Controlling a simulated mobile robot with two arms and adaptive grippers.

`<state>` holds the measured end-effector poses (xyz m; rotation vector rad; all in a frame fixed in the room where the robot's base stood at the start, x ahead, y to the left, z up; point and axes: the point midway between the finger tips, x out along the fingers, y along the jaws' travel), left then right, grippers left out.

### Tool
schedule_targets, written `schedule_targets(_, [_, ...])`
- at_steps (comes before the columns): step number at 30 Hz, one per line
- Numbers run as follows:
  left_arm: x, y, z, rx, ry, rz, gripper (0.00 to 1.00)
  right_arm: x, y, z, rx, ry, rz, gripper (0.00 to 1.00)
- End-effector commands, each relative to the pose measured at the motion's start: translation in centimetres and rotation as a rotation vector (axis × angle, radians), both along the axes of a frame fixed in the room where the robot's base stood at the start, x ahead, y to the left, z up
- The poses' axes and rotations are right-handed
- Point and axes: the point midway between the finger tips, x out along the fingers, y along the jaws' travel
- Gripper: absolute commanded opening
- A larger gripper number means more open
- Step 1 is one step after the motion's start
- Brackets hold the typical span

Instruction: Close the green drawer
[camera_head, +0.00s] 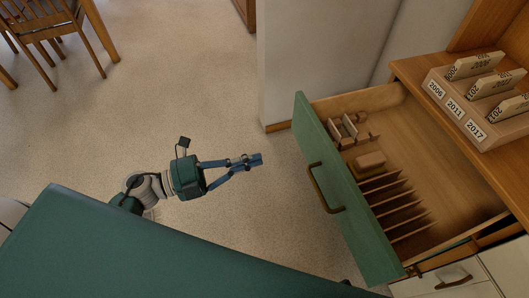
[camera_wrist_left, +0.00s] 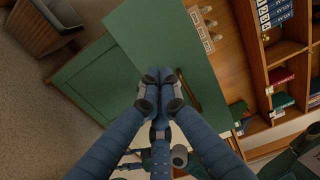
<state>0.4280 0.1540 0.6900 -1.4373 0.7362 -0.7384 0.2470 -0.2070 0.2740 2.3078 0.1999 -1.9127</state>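The green drawer (camera_head: 335,185) is pulled out from the wooden cabinet at the right in the head view. Its green front carries a dark curved handle (camera_head: 322,188). Inside lie wooden dividers and small blocks. My left gripper (camera_head: 258,160) has its blue fingertips together, with nothing seen between them. It is to the left of the drawer front, with floor showing between them. In the left wrist view, the fingertips (camera_wrist_left: 160,77) overlap the green front (camera_wrist_left: 150,30), and the handle (camera_wrist_left: 188,88) shows beside them. My right gripper is not recognisable in either view.
A wooden card holder (camera_head: 475,105) with year labels stands on the cabinet top above the drawer. A pale wall corner (camera_head: 310,50) is behind the drawer. A wooden chair (camera_head: 45,30) stands far left. The floor left of the drawer is clear.

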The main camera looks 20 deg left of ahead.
Motion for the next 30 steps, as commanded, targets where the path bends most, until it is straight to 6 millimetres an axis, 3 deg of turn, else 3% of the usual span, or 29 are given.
schedule_targets(15, [6.2, -8.3, 0.2, -0.006, -0.001, 0.004, 0.00, -0.8, -0.1, -0.9, -0.001, 0.005, 0.002, 0.41])
schedule_targets(21, [7.2, -9.7, 0.1, -0.004, 0.002, 0.004, 0.00, -0.9, -0.2, -1.0, -0.002, 0.007, 0.002, 0.41])
schedule_targets(30, [7.3, -10.0, 0.0, -0.003, 0.003, 0.004, 0.00, -1.1, -0.2, -1.1, -0.002, 0.010, 0.002, 0.41])
